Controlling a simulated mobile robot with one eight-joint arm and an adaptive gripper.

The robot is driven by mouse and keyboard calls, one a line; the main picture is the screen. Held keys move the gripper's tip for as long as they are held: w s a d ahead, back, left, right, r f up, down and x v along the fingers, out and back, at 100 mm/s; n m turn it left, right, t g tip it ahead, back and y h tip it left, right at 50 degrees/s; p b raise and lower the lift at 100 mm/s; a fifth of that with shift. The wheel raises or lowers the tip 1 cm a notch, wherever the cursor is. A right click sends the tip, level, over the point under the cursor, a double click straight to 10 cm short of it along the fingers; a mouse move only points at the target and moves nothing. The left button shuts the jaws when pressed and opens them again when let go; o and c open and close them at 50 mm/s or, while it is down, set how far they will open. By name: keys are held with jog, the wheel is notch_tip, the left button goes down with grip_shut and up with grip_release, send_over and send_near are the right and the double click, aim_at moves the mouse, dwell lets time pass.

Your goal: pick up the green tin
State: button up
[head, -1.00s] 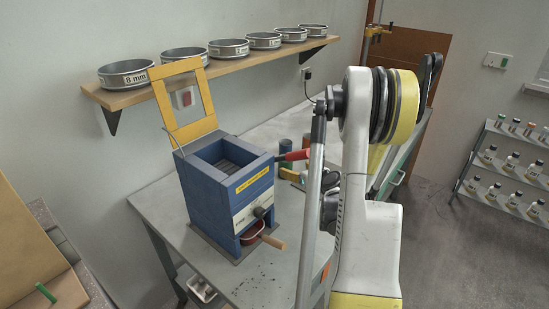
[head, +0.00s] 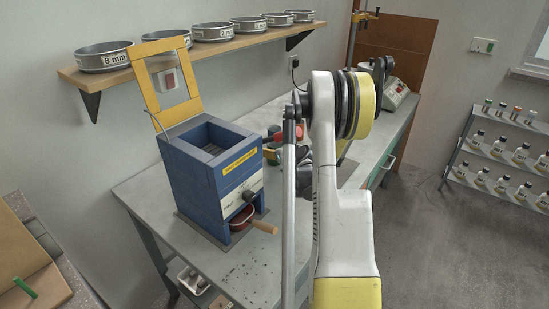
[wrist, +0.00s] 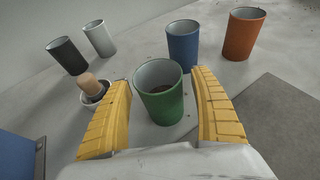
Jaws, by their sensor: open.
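The green tin (wrist: 165,106) stands upright on the bench in the wrist view, open at the top, with dark contents inside. My gripper (wrist: 160,82) is open, with its yellow ridged fingers to the left and right of the tin. The tin's upper part is between the fingers, with a small gap on the right; contact on the left is hard to judge. In the head view my arm covers most of this area, and I cannot make out the green tin there.
Blue (wrist: 183,50), orange (wrist: 243,36), black (wrist: 68,56) and white (wrist: 100,40) tins stand around it. A small bowl holding a wooden-handled tool (wrist: 95,90) is close to the left finger. The blue crusher (head: 185,185) stands on the bench left of my arm.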

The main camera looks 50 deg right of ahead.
jog(key=c, duration=1.4)
jog(key=shift+r+p, duration=0.45)
jog(key=shift+r, duration=0.2)
jog(key=s+d+r+p, duration=0.1)
jog(key=s+r+p, duration=0.1)
jog(key=s+r, duration=0.1)
jog(key=s+d+r+p, duration=0.2)
jog(key=s+r, duration=0.1)
jog(key=s, duration=0.1)
jog(key=s+d+r+p, duration=0.2)
jog(key=s+r, duration=0.1)
jog(key=shift+s+d+r, duration=0.1)
jog(key=shift+s+r, duration=0.15)
jog(key=shift+r, duration=0.1)
